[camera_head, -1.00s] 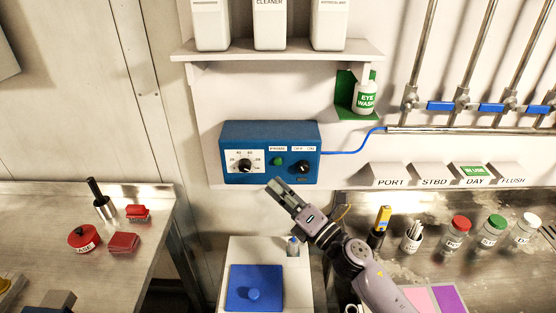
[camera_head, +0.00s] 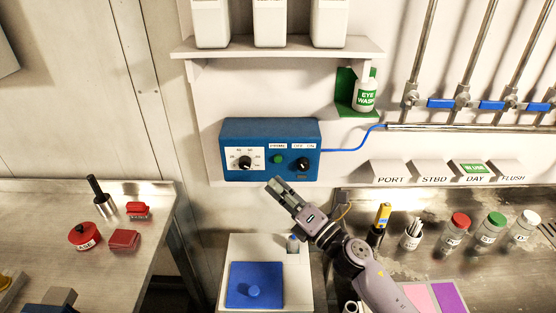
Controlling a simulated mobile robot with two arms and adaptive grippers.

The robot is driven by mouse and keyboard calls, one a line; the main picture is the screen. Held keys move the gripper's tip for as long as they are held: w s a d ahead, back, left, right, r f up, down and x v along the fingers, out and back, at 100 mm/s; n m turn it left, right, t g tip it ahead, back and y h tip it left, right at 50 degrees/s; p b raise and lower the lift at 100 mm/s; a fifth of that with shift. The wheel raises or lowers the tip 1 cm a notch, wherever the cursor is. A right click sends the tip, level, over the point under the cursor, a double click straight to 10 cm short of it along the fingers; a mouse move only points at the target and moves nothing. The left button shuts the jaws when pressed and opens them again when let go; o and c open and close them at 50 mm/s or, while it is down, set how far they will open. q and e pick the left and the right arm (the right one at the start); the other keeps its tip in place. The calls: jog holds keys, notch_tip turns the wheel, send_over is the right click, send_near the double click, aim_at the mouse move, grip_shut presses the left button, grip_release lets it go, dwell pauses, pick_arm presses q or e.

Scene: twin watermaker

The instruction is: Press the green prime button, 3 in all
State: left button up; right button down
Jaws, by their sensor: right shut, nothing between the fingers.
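The blue control box (camera_head: 232,172) is fixed to the wall at the middle. Its green prime button (camera_head: 278,159) is in plain view, between a black dial knob (camera_head: 245,162) on a white scale and a black switch knob (camera_head: 303,164) at the right. My right gripper (camera_head: 277,186) is shut and empty. Its tip shows just below the box's lower edge, under the green button, and does not cover it. I cannot tell how far the tip stands from the box face. My left gripper is not in view.
A shelf (camera_head: 280,47) with white bottles is above the box. A green eye wash holder (camera_head: 346,92) is to its right. A blue cable (camera_head: 350,149) leaves the box rightward. A white stand with a blue lid (camera_head: 268,292) is below. Several jars stand on the right bench.

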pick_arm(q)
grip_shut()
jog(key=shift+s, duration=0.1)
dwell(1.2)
